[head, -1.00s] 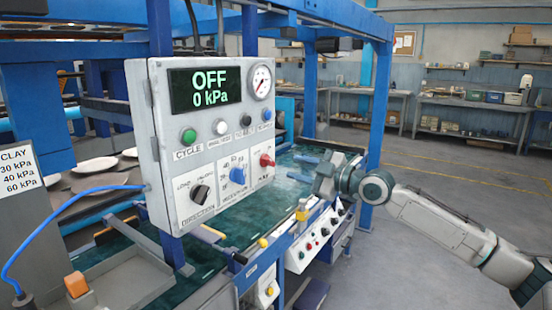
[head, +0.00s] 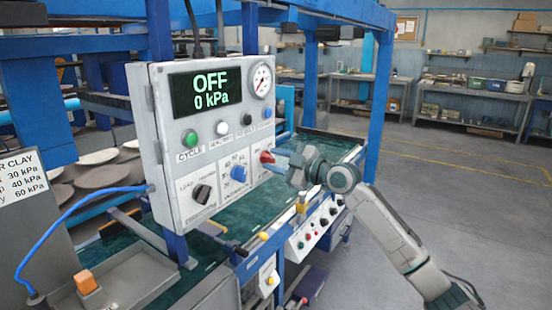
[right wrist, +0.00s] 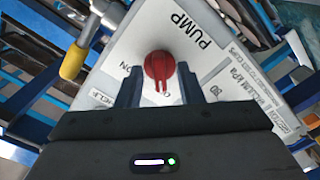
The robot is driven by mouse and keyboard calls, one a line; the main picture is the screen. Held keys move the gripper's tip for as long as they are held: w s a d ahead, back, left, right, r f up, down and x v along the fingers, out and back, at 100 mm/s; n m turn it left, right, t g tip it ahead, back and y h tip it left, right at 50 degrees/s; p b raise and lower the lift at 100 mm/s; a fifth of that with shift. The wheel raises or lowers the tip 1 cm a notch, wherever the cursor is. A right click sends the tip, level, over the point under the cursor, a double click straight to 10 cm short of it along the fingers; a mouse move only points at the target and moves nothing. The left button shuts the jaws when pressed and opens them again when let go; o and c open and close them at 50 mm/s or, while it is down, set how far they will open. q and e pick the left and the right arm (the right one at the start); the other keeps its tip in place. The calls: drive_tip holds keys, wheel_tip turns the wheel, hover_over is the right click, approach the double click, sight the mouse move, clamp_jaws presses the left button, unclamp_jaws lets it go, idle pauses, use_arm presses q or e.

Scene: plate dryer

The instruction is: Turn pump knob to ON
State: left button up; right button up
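The red pump knob (head: 267,157) sits at the right of the grey control panel (head: 172,140). In the right wrist view the knob (right wrist: 159,66) is near the PUMP lettering, with an ON label to its left; its narrow handle points down in the picture. My right gripper (head: 280,165) is in front of the knob. Its two fingers (right wrist: 160,76) are apart, one on each side of the knob, with small gaps showing; contact is not visible. The display (head: 206,90) reads OFF, 0 kPa. My left gripper is not in view.
A black knob (head: 202,194) and a blue knob (head: 239,173) are left of the red one. Coloured buttons and a gauge (head: 261,80) are above. A blue frame post (head: 380,110) stands right of my right gripper. A yellow-tipped lever (right wrist: 72,62) shows in the wrist view.

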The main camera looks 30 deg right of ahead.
clamp_jaws()
